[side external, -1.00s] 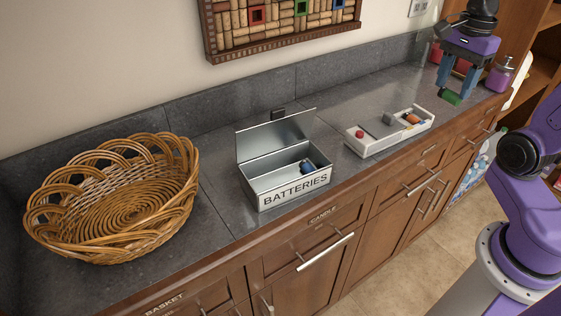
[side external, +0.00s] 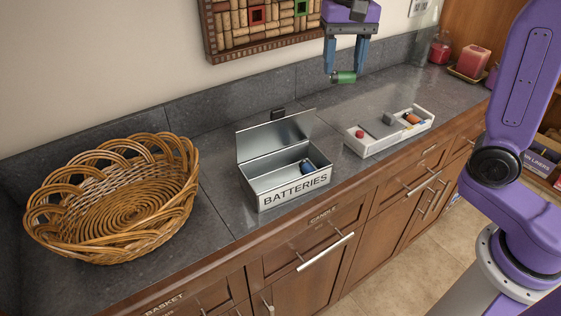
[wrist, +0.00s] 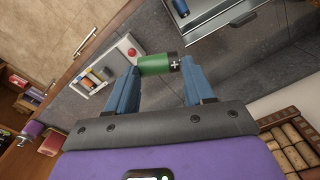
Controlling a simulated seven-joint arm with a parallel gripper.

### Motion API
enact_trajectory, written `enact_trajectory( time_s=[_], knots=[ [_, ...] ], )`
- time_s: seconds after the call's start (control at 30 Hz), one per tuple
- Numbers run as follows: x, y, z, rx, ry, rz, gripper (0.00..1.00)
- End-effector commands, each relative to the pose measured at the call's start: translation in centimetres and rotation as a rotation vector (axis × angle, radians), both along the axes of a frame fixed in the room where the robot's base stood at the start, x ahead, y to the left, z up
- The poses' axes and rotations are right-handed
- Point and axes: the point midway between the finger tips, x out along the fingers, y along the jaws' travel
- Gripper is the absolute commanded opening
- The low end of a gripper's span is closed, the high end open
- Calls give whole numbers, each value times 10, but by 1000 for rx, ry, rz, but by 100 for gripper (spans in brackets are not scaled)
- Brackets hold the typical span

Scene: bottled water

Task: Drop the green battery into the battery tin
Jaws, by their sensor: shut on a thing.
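My gripper (side external: 346,76) is shut on the green battery (side external: 343,77) and holds it in the air above the back of the counter, right of the battery tin. In the wrist view the green battery (wrist: 157,65) lies crosswise between the two blue fingers. The battery tin (side external: 289,188) is an open metal box lettered BATTERIES, its lid raised at the back. A blue battery (side external: 308,166) lies inside it. Part of the tin (wrist: 215,22) and the blue battery (wrist: 181,8) also show at the top of the wrist view.
A white divided tray (side external: 390,133) with a red button and small items sits right of the tin. A wicker basket (side external: 115,195) stands at the left. Red candles (side external: 473,61) are at the far right. A cork board (side external: 270,25) hangs on the wall behind.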

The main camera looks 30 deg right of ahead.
Motion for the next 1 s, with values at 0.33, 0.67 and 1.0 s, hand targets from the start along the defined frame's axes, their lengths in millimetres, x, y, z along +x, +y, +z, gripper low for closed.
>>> enact_trajectory(
  time_s=[0.33,0.67,1.0],
  knots=[
    [11,94,-8,0,1,376,0],
    [11,108,-42,-1,4,436,0],
    [11,108,-70,-1,2,433,0]
  ],
)
